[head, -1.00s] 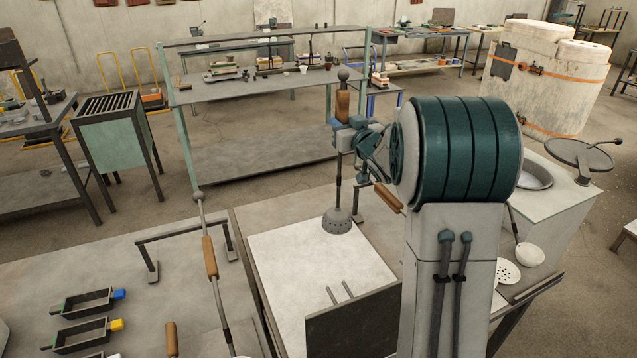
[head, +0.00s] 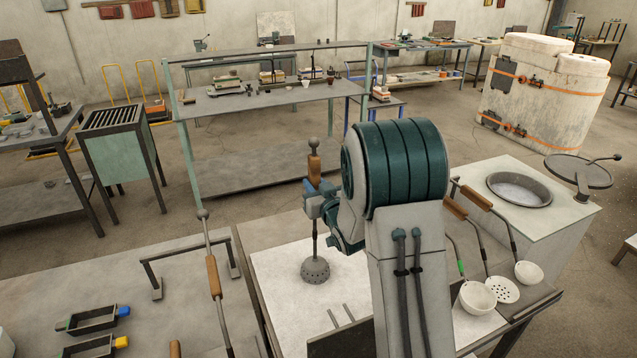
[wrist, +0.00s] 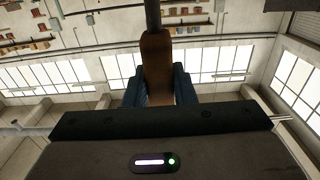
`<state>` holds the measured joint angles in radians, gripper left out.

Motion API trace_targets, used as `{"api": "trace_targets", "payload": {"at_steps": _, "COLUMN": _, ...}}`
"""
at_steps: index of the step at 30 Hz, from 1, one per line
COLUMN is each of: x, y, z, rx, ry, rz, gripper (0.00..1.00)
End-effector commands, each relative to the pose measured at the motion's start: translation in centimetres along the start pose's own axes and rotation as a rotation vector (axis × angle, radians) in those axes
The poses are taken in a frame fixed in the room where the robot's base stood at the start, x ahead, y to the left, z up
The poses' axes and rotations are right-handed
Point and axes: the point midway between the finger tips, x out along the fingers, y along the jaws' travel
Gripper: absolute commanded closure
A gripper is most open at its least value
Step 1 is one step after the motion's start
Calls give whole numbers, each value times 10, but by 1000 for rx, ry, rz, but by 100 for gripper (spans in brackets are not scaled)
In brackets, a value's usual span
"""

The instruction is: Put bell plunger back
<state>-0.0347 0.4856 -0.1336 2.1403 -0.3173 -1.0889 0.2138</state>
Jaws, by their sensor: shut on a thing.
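The bell plunger is a long rod with a ball top, a wooden grip (head: 314,168) and a grey perforated bell (head: 315,271) at its lower end. My gripper (head: 318,203) is shut on it at the wooden grip and holds it upright. The bell shows over the white sheet (head: 278,283) of the work table; I cannot tell whether it touches. In the wrist view the blue fingers (wrist: 158,88) close on both sides of the brown grip (wrist: 156,60), and the dark rod runs upward out of view.
A dark bar stand (head: 187,251) stands on the left table, with another wooden-gripped rod (head: 213,278) beside it. Several ladles (head: 478,297) lie at the right of the work table. A round pan (head: 520,189) sits in the bench behind them.

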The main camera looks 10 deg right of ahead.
Motion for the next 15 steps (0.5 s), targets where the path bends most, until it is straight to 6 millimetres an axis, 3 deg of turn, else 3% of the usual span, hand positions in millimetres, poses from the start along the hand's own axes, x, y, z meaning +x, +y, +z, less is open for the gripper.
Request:
{"api": "trace_targets", "payload": {"at_steps": 14, "x": 0, "y": 0, "z": 3, "rx": 0, "ry": 7, "rz": 0, "gripper": 100}}
{"api": "trace_targets", "payload": {"at_steps": 15, "x": 0, "y": 0, "z": 5, "rx": 0, "ry": 1, "rz": 0, "gripper": 71}}
